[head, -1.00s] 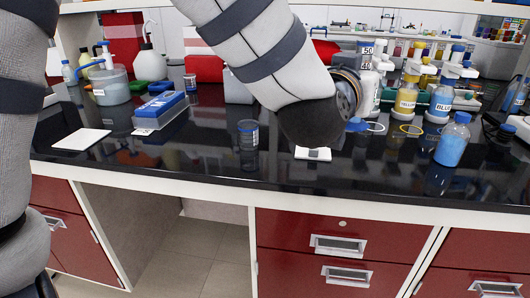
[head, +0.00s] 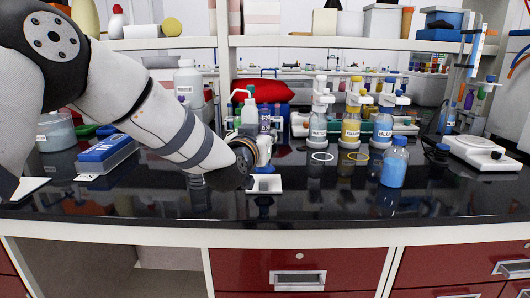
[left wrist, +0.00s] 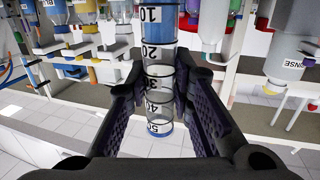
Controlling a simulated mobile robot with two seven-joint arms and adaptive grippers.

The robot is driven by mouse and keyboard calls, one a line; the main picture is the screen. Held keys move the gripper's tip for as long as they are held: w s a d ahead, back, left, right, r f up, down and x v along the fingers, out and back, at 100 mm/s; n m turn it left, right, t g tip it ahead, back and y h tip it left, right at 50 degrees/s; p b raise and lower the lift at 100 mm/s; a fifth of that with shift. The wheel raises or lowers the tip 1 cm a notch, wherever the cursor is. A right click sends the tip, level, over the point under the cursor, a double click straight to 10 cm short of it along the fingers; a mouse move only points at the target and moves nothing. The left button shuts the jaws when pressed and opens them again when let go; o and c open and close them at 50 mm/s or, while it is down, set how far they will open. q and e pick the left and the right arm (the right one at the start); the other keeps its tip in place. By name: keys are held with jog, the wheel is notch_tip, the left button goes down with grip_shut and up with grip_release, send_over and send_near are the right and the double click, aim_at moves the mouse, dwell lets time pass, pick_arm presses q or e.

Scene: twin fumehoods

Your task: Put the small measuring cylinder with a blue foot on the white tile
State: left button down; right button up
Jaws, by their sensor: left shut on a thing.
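The measuring cylinder (left wrist: 160,62) is a clear tube with black marks from 10 to 50. It stands between the fingers of my left gripper (left wrist: 158,105), which is shut on it. In the head view the left gripper (head: 255,155) is over the bench, mostly hiding the cylinder. A blue patch that looks like its foot (head: 265,169) shows below the gripper, just above or at a small white tile (head: 273,184); I cannot tell whether they touch. A second white flat piece (head: 28,187) lies at the left edge. My right gripper is not in view.
A capped bottle of blue liquid (head: 394,163) stands right of the small tile. Wash bottles (head: 351,123) stand behind, with rings in front. A blue box (head: 106,150) is at left, a balance (head: 482,153) at right. The front strip of black bench is clear.

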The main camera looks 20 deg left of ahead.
pick_arm(q)
jog(key=shift+w+a+f, duration=0.1)
jog(key=shift+w+f, duration=0.2)
notch_tip(320, 180, down, 3)
jog(key=shift+w, duration=0.1)
jog(key=shift+r, duration=0.1)
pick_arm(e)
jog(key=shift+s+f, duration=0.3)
pick_arm(q)
jog(key=c, duration=1.4)
grip_release()
jog(key=shift+f, duration=0.2)
